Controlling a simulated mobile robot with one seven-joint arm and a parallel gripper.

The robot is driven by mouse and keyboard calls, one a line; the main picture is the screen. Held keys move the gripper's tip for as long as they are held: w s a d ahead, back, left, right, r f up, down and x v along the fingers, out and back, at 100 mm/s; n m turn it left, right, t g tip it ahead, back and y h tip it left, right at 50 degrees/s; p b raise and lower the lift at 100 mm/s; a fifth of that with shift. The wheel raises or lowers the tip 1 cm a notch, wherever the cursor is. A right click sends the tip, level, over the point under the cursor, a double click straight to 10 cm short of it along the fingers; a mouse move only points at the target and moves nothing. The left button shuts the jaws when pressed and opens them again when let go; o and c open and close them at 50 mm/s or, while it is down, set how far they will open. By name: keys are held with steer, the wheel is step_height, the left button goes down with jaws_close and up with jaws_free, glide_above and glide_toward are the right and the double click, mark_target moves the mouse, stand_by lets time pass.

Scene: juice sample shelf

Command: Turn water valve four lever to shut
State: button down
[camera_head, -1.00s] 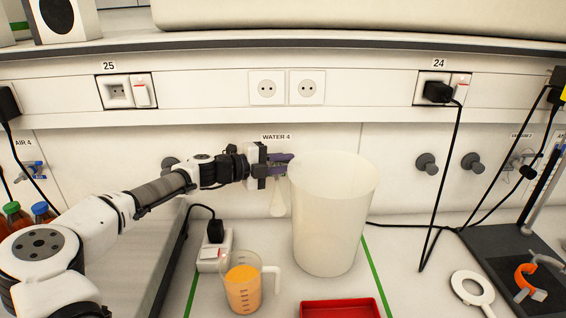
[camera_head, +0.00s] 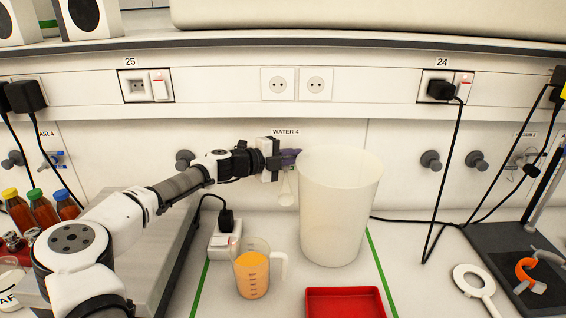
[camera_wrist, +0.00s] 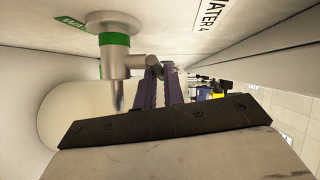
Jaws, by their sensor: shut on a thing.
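The Water 4 valve is on the back wall under its "WATER 4" label (camera_head: 286,132). In the wrist view the valve (camera_wrist: 115,58) is a metal body with a green band and a tapered spout. Its small lever (camera_wrist: 147,62) reaches toward the purple fingers of my gripper (camera_wrist: 160,82), which are shut on it. The fingers and the gripper body partly hide the lever, so its exact angle is unclear.
The tall container (camera_head: 338,215) stands close to the right of my gripper. Below are a jug of orange juice (camera_head: 252,275), a white power strip (camera_head: 223,240) and a red tray (camera_head: 345,302). Bottles (camera_head: 40,208) stand at the left. Black cables (camera_head: 447,180) hang at the right.

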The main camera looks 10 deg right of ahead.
steer(key=shift+d+n+t, duration=0.2)
steer(key=shift+n+t, duration=0.2)
steer(key=shift+t, duration=0.2)
steer(key=shift+w+d+n+t+y, duration=0.15)
steer(key=shift+n+t+y, duration=0.65)
steer(key=shift+n+t, duration=0.45)
steer(key=shift+t, duration=0.25)
steer(key=shift+r, duration=0.1)
steer(key=c, duration=1.8)
jaws_free()
